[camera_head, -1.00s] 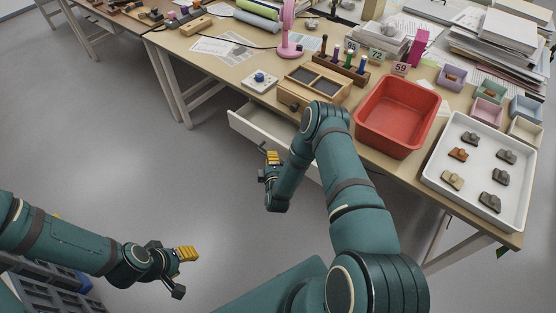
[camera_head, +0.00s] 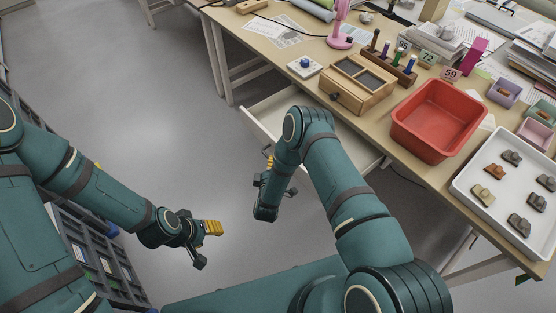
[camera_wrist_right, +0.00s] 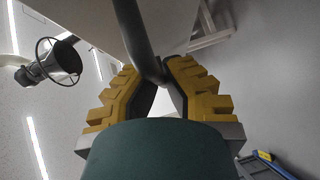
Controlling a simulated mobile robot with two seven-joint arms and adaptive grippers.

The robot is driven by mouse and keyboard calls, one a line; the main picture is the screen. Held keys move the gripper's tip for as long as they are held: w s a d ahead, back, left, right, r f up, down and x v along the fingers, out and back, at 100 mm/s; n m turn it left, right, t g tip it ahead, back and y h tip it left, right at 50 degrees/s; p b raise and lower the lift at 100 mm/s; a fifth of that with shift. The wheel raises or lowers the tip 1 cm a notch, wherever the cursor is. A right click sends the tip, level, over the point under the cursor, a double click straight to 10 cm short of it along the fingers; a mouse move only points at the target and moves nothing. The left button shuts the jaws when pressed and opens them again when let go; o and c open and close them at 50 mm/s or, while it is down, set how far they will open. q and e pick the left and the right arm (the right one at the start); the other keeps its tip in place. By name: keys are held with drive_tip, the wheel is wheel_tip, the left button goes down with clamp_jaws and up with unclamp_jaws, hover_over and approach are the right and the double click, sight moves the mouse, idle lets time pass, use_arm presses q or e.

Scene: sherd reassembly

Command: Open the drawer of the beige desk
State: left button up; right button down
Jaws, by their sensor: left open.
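The beige desk (camera_head: 276,50) runs from the upper middle to the right in the head view. Its pale drawer (camera_head: 257,127) stands out from under the front edge, partly open. My right arm hides much of the drawer's front and inside. My right gripper (camera_head: 277,177) is at the drawer's front, partly hidden by its own wrist. In the right wrist view, its yellow fingers (camera_wrist_right: 166,82) are closed around the dark bar handle (camera_wrist_right: 138,35). My left gripper (camera_head: 209,243) is open and empty, over the floor left of the drawer.
On the desk are a wooden box (camera_head: 354,86), a red bin (camera_head: 438,118), a white tray (camera_head: 467,196) with several sherds, and a pink fan (camera_head: 341,35). Grey shelving (camera_head: 100,255) stands at lower left. The floor before the drawer is clear.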

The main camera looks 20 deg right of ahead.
drive_tip(key=shift+w+a+r, duration=0.1)
drive_tip(key=c, duration=1)
unclamp_jaws()
drive_tip(key=shift+c, duration=0.2)
drive_tip(key=v, duration=1.2)
